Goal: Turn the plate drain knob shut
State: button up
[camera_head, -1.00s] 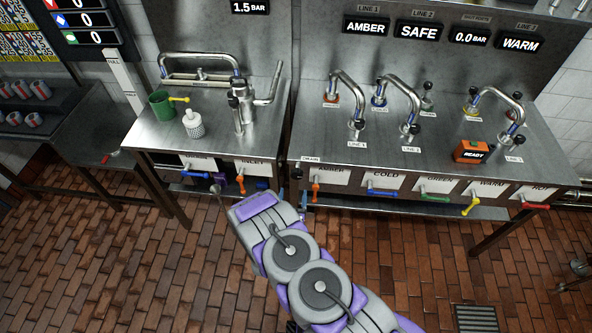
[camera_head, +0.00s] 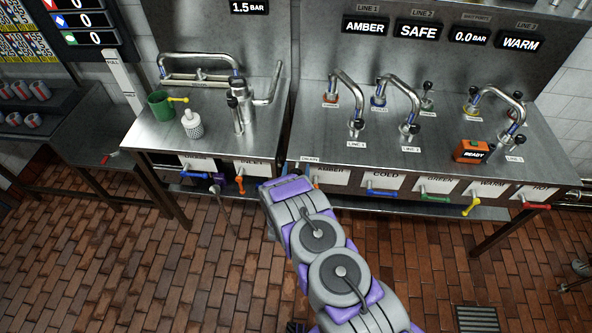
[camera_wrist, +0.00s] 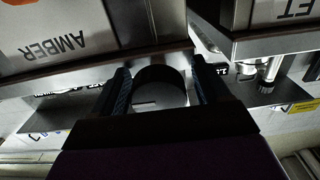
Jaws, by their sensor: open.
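A small DRAIN label (camera_head: 309,159) is on the front edge of the right steel counter in the head view. My arm reaches up to the gap between the two counters, just left of this label. It covers the area below, so I cannot make out the drain knob there. In the wrist view my gripper (camera_wrist: 158,68) is open, with dark blue fingers apart. A dark rounded shape (camera_wrist: 160,75) shows between the fingers. I cannot tell whether it is the knob. No grip on anything shows.
In the wrist view, the AMBER label (camera_wrist: 57,45) is left and a label ending in ET (camera_wrist: 298,9) right. In the head view, blue (camera_head: 381,192), green (camera_head: 433,198), yellow (camera_head: 470,206) and red (camera_head: 536,205) handles line the right counter's front. Brick floor (camera_head: 130,265) is clear.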

jog(key=c, duration=1)
